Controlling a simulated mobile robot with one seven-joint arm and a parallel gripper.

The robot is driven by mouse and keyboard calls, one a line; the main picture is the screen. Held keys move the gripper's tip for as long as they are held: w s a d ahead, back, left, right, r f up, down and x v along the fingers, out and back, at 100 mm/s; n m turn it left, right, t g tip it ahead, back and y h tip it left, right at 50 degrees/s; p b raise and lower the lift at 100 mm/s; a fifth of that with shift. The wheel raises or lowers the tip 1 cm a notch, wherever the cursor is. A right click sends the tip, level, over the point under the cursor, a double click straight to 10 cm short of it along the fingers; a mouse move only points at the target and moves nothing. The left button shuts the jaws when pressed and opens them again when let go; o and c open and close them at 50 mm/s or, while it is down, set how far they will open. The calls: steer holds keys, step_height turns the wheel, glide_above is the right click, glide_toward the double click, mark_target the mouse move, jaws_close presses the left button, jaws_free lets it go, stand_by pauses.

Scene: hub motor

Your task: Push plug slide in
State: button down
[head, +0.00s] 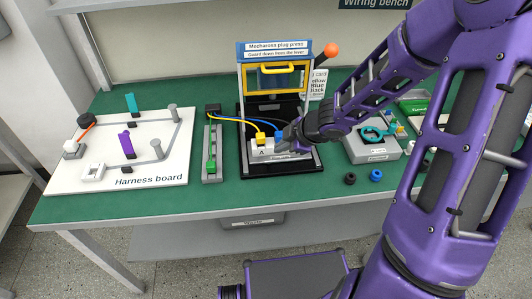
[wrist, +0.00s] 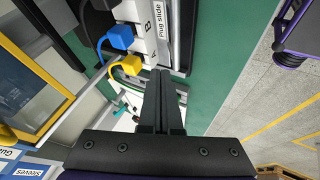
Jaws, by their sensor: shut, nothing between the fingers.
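The white plug slide (head: 257,156) sits at the front of the plug press (head: 275,47), on its black base. It carries a yellow plug (head: 260,138) and a blue plug (head: 278,136), with cables running off to the left. In the wrist view the slide (wrist: 150,38) shows its label and the letters A and B, beside the yellow plug (wrist: 128,66) and blue plug (wrist: 119,38). My gripper (head: 281,149) is shut and empty, its tips at the slide's front. It also shows in the wrist view (wrist: 161,74). I cannot tell whether the tips touch the slide.
The yellow-handled guard (head: 279,69) is in the press's upper part; an orange-knobbed lever (head: 331,50) stands at its right. A harness board (head: 160,172) lies left, a grey rail (head: 212,165) beside the press. Black (head: 350,179) and blue (head: 376,175) rings lie front right.

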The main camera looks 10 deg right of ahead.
mark_target(261, 157)
steer(key=b+x, duration=0.2)
steer(key=x, duration=0.6)
steer(key=shift+w+a+f+b, duration=0.15)
steer(key=shift+f+b, duration=0.15)
steer(key=shift+f, duration=0.05)
